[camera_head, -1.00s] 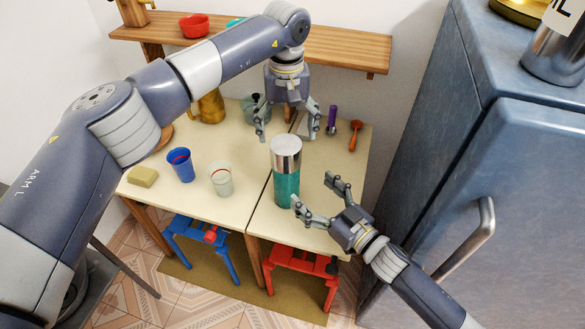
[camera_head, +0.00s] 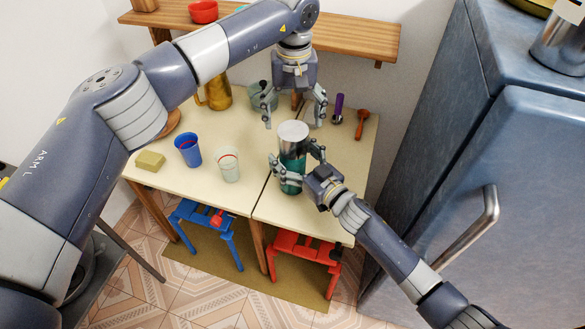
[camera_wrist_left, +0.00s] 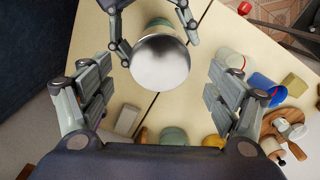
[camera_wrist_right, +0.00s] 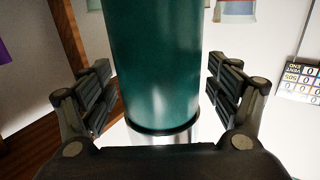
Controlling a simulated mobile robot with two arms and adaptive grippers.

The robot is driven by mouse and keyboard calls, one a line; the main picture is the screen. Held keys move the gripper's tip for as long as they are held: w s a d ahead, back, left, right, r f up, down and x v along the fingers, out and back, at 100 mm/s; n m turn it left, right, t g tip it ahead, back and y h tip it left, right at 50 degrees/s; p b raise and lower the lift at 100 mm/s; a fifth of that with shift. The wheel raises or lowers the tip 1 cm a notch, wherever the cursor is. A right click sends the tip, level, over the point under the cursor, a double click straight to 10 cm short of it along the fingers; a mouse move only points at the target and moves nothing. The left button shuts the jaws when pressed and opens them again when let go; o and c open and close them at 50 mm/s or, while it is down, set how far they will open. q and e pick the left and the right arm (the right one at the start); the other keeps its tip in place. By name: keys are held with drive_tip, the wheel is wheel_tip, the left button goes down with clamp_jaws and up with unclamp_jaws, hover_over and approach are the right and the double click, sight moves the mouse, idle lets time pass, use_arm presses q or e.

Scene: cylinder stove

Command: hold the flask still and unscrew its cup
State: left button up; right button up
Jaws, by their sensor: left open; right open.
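The flask (camera_head: 291,168) stands upright on the table, green below with a silver cup (camera_head: 293,133) on top. My right gripper (camera_head: 294,164) is open, with its fingers on either side of the flask's body. In the right wrist view the green body (camera_wrist_right: 155,65) fills the space between the fingers, with gaps on both sides. My left gripper (camera_head: 294,122) is open above and just behind the cup, pointing down. The left wrist view shows the cup's round top (camera_wrist_left: 160,62) ahead of the spread fingers, with nothing between them.
A blue cup (camera_head: 188,151) and a pale cup (camera_head: 228,167) stand left of the flask, with a yellow sponge (camera_head: 150,160) beyond. A golden jug (camera_head: 214,93) and a grey-green pot (camera_head: 262,98) are behind. A purple-handled tool (camera_head: 338,108) and an orange one (camera_head: 361,124) lie back right.

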sight(293, 132)
clamp_jaws()
use_arm(q)
drive_tip(key=shift+f, duration=4)
